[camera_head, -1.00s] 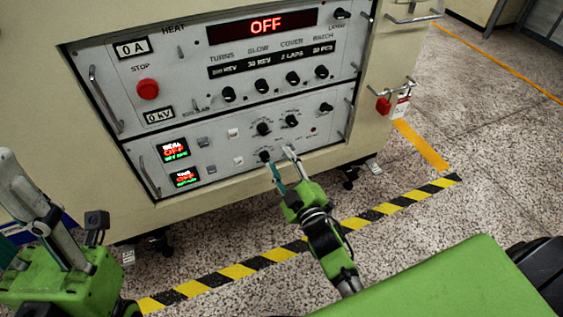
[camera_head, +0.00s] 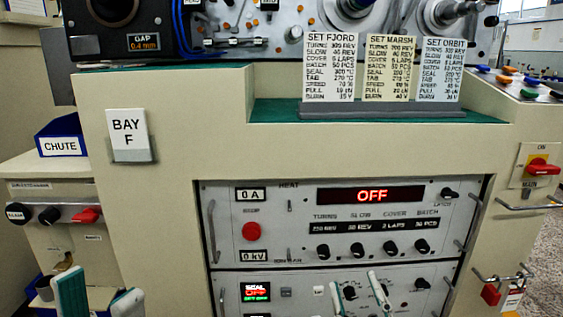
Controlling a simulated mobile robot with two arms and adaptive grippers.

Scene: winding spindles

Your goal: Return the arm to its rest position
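My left gripper (camera_head: 100,297) shows at the bottom left edge, with a teal-padded finger and a grey finger apart and nothing visible between them. My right gripper (camera_head: 358,296) shows at the bottom, in front of the lower control panel (camera_head: 310,277). Its two fingers are apart and look empty; whether they touch the panel I cannot tell. Both arms below the fingers are out of view.
Three setting cards (camera_head: 390,68) stand in a holder on the cabinet's green ledge. A BAY F sign (camera_head: 128,128) and a blue CHUTE bin (camera_head: 62,143) are at left. A red main switch (camera_head: 541,168) and a red padlock (camera_head: 490,294) are at right.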

